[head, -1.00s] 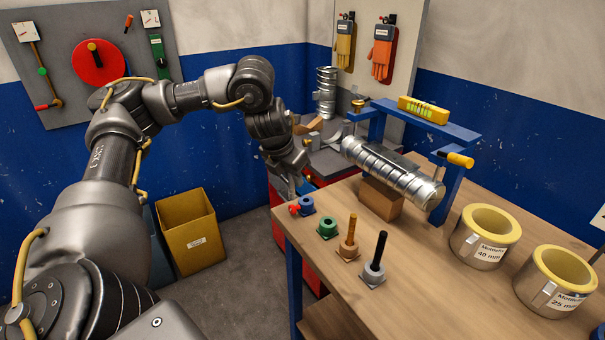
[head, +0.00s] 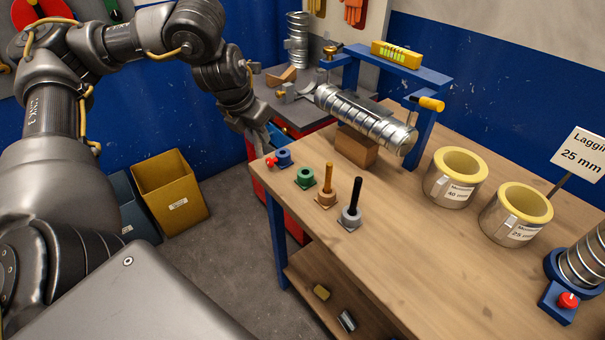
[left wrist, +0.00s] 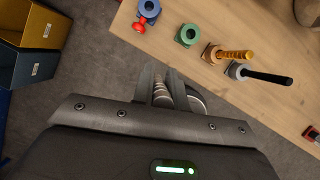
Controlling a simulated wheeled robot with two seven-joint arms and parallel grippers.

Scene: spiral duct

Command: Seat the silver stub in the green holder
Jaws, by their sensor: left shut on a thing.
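The green holder (head: 305,178) stands on the bench near its left edge; it also shows in the left wrist view (left wrist: 188,35). My left gripper (head: 265,142) is by the bench's left corner, behind the blue holder and apart from the green one. In the left wrist view its fingers (left wrist: 163,88) are shut on the silver stub (left wrist: 196,100), a ribbed shiny piece partly hidden by the fingers. In that view the stub is over the floor, just off the bench edge. The head view hides the stub. My right gripper is not in view.
A blue holder with a red knob (head: 283,157) stands beside the green one. An orange-stemmed holder (head: 326,190) and a black-stemmed holder (head: 351,212) stand on its other side. A silver spiral duct (head: 366,117) rests on a wooden block behind. The bench front (head: 400,245) is clear.

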